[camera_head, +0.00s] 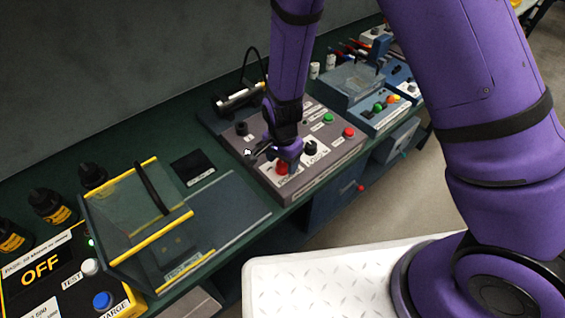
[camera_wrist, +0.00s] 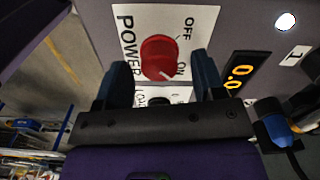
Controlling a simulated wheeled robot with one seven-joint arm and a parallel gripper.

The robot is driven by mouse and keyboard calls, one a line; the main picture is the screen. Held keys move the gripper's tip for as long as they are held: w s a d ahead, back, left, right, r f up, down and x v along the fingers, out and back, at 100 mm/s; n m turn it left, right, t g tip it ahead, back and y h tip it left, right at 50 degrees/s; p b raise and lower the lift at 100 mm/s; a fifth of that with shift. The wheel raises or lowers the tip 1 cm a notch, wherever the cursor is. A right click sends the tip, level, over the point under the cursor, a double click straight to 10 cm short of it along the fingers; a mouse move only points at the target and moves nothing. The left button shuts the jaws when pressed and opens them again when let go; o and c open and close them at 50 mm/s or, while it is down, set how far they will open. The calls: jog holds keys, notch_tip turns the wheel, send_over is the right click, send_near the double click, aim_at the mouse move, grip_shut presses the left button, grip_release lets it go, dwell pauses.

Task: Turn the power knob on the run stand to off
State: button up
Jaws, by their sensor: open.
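The run stand (camera_head: 345,150) is a grey sloped panel on the green bench. Its red round power knob (camera_wrist: 160,57) sits on a white plate lettered POWER, with OFF at upper right and ON at lower right. The knob's pale mark appears to point toward ON.
A black knob (camera_head: 310,148), a green button (camera_head: 329,118) and a red button (camera_head: 349,132) are on the same panel. An orange display (camera_wrist: 240,75) and a blue plug (camera_wrist: 275,125) lie right of the knob. A clear yellow-edged guard (camera_head: 135,215) stands at left.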

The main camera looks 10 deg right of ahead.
jog(key=shift+f, duration=0.65)
jog(key=shift+c, duration=0.4)
jog(key=c, duration=0.8)
jog(key=shift+c, duration=0.2)
